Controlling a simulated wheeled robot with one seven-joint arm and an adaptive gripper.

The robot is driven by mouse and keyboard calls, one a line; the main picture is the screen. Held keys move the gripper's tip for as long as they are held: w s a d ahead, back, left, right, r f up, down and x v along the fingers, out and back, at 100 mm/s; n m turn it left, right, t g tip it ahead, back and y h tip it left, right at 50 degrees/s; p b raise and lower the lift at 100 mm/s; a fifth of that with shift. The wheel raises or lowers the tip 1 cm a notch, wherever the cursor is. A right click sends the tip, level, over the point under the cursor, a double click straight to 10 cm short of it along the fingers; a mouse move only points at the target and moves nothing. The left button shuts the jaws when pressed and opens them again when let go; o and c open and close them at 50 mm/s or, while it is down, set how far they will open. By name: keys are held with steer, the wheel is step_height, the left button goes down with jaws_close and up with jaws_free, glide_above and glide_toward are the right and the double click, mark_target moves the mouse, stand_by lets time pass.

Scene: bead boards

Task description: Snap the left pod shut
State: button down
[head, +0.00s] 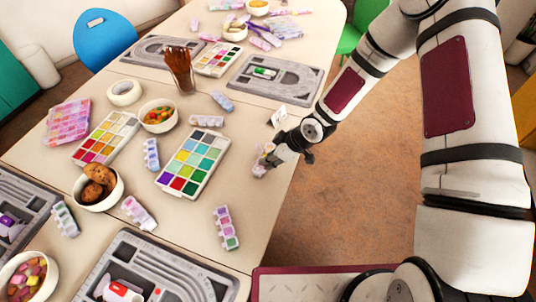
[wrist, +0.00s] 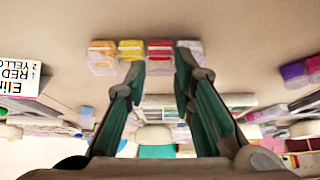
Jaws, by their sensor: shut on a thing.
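A short strip of bead pods (head: 261,167) lies at the table's right edge in the head view, partly hidden by my gripper (head: 273,157). In the wrist view the row shows a yellow-orange pod (wrist: 102,57), a yellow pod (wrist: 131,50), a red pod (wrist: 160,57) and a pale purple pod (wrist: 190,47). My gripper (wrist: 160,72) has its two fingers on either side of the red pod, shut on the strip. The fingertips hide parts of the neighbouring pods. I cannot tell clearly which lids are open or shut.
A small white name card (head: 279,115) stands just behind my gripper; its lettering shows in the wrist view (wrist: 20,82). A colour palette (head: 193,162) lies to the left. Another pod strip (head: 226,228) lies nearer the front. A grey bead board (head: 232,87) lies farther back.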

steer(key=shift+s+d+f+t+y+b, duration=0.1)
steer(key=shift+d+f+t+y+b, duration=0.1)
steer(key=shift+f+y+b, duration=0.25)
steer(key=shift+s+d+f+t+y+b, duration=0.1)
steer(key=shift+d+f+t+y, duration=0.1)
steer(key=shift+y, duration=0.35)
steer(key=c, duration=1.7)
jaws_free()
steer(key=shift+o, duration=0.2)
steer(key=shift+a+r, duration=0.1)
steer(key=shift+r, duration=0.1)
